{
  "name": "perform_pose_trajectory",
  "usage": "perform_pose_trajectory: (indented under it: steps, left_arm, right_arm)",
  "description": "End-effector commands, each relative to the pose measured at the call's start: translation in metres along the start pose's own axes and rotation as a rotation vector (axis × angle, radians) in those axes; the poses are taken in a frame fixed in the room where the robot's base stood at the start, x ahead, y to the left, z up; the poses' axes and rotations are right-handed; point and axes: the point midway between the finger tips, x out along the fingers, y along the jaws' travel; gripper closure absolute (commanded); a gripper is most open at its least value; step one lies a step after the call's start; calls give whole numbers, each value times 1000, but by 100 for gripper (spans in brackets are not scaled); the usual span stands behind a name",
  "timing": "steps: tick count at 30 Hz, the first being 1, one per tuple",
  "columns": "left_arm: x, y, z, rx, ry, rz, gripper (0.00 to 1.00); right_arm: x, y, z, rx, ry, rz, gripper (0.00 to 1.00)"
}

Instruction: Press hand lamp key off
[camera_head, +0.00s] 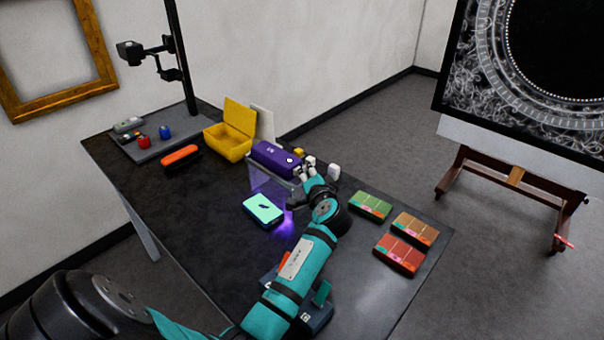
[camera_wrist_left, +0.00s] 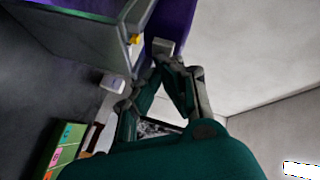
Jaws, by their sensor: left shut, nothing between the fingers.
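The hand lamp (camera_head: 272,156) is a purple block lying on top of a clear stand (camera_head: 262,182). Violet light glows on the table beneath it, so it is lit. A small pale round spot (camera_head: 290,160) shows near its right end; I cannot tell if this is the key. My left gripper (camera_head: 308,164) is shut and empty, close to the lamp's right end. In the left wrist view the shut fingertips (camera_wrist_left: 163,50) lie against or just in front of the purple lamp (camera_wrist_left: 178,18); contact cannot be told.
A teal-faced device (camera_head: 262,209) lies below the stand. Green, brown and red sample blocks (camera_head: 399,254) lie to the right. A yellow open box (camera_head: 230,132), an orange item (camera_head: 180,154) and a grey tray (camera_head: 150,145) are at the left. A white object (camera_head: 334,171) stands near the gripper.

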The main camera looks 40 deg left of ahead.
Motion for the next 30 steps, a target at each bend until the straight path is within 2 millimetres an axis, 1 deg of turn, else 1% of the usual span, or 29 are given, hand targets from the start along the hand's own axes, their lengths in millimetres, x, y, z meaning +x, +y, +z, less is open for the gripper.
perform_pose_trajectory:
  steps: [8,18,26,30]
  left_arm:
    - [0,0,1,0,-2,0,100]
    - [-11,7,-5,0,-2,0,100]
    - [-12,7,-5,0,-1,0,100]
    - [-19,12,-9,-2,0,3,100]
  right_arm:
    - [0,2,0,-1,-1,2,20]
    - [3,3,1,-2,-1,3,20]
    - [3,2,1,-2,-1,3,20]
    - [5,2,1,-2,-1,3,20]
